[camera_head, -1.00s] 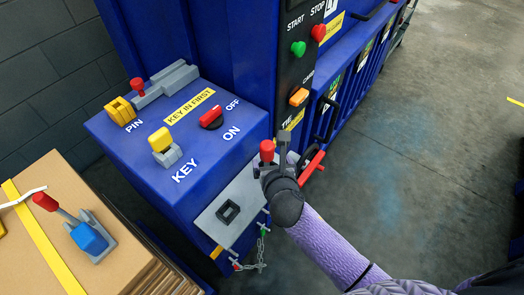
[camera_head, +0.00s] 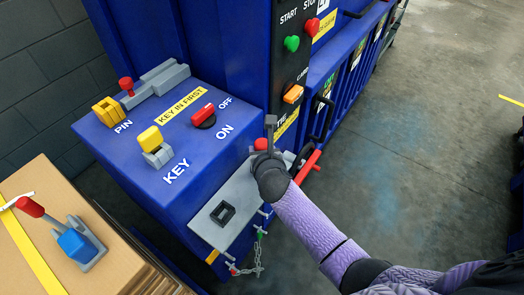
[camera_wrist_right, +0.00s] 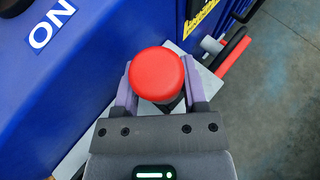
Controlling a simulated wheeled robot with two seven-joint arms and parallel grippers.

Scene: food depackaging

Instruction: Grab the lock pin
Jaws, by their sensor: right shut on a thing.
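The lock pin, with a round red head (camera_head: 261,144) and a dark shaft, stands at the grey plate on the side of the blue machine. It also shows large in the right wrist view as a red knob (camera_wrist_right: 157,74). My right gripper (camera_head: 266,155) is at it, its two fingers (camera_wrist_right: 162,98) on either side just under the red head and shut on it. The lower shaft is hidden by the gripper, so I cannot tell whether it sits in the plate. My left gripper is not in view.
The blue control box (camera_head: 135,150) carries a yellow key (camera_head: 150,138), a red switch (camera_head: 204,115) and a grey latch with a red knob (camera_head: 126,84). The grey plate (camera_head: 205,225) has a square socket. A chain (camera_head: 257,255) hangs below. Cardboard (camera_head: 110,225) lies left.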

